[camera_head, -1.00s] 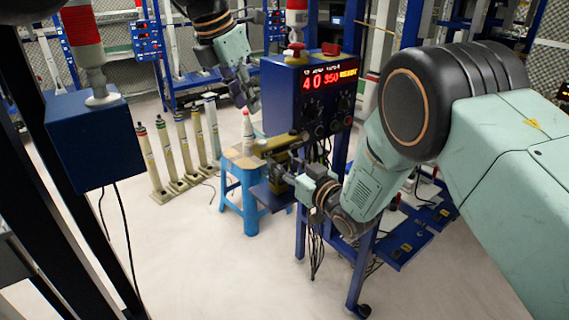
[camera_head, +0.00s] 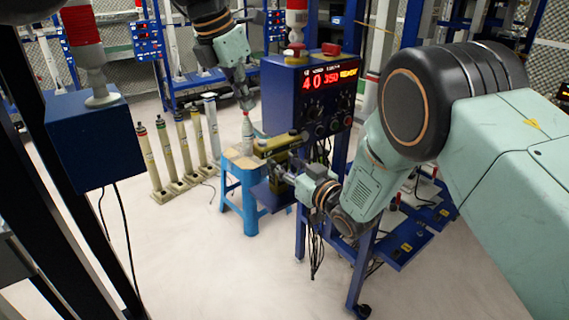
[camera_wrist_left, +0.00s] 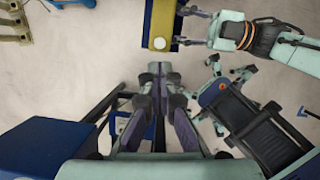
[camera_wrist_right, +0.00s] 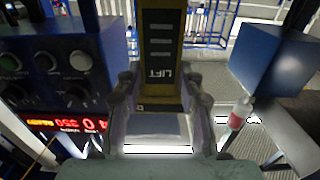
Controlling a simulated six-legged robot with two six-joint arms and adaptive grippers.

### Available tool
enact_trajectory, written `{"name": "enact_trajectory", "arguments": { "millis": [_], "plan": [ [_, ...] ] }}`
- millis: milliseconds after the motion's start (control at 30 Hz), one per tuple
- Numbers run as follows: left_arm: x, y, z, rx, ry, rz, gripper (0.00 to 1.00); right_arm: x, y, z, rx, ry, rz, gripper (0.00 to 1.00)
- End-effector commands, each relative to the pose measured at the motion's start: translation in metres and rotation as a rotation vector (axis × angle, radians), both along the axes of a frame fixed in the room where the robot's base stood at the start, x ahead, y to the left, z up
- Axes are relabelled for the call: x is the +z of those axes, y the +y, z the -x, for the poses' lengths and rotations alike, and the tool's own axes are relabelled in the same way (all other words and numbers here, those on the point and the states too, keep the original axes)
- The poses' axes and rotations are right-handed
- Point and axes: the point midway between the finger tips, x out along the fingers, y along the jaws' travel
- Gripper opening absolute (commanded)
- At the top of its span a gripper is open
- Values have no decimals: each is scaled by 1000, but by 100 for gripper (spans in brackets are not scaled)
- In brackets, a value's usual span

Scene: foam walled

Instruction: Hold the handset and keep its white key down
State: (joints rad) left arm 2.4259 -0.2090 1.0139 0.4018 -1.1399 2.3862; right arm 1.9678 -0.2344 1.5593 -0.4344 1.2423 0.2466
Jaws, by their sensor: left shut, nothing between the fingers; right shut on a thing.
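The yellow handset (camera_head: 280,145) is held in front of the blue control box in the head view. The right wrist view shows its long yellow body (camera_wrist_right: 160,30) with a LIFT label between my right gripper's fingers (camera_wrist_right: 160,85). My right gripper (camera_head: 287,178) is shut on the handset. In the left wrist view, the pale round key (camera_wrist_left: 160,43) shows near the handset's end. My left gripper (camera_head: 246,102) is shut and empty, fingertips pointing down; in its wrist view its fingertips (camera_wrist_left: 160,70) appear just short of the handset's end, not over the key.
A blue control box (camera_head: 310,95) with a red display stands on a blue frame right behind the handset. Several upright posts (camera_head: 178,150) stand left. The floor in front is clear.

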Motion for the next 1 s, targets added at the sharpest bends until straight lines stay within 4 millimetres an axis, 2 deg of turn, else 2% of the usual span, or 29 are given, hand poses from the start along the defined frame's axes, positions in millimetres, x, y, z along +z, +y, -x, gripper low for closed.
{"name": "enact_trajectory", "arguments": {
  "millis": [600,733,833,1000],
  "plan": [
    [0,0,0,0,0,0,0,0,0,0,0,1,1,1],
    [12,1,0,1,-19,1,0,0,0,0,0,1,1,1],
    [16,-4,9,50,-11,75,0,-1,0,0,0,1,1,1],
    [18,-21,5,273,-13,298,0,-1,0,0,0,1,1,1]
  ]
}}
